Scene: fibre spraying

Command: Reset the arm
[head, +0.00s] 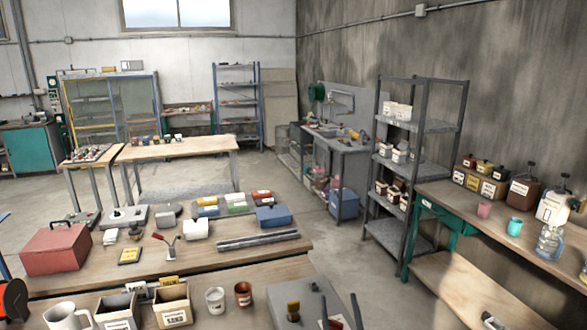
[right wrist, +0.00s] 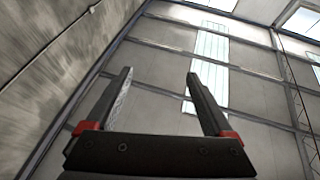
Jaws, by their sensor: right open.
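My right gripper (head: 341,302) shows at the bottom edge of the head view, its two dark fingers pointing up and standing apart. It also shows in the right wrist view (right wrist: 158,78), open, with nothing between its fingers. That view looks up at the high wall and windows, so the gripper points away from the tables. Behind its fingers in the head view is a grey flat box (head: 280,300) on the near table. My left gripper is not in view.
The near table (head: 210,262) holds a red box (head: 56,249), cups, a mug and several small boxes. A grey shelf rack (head: 418,125) and a wooden workbench (head: 470,215) stand at the right.

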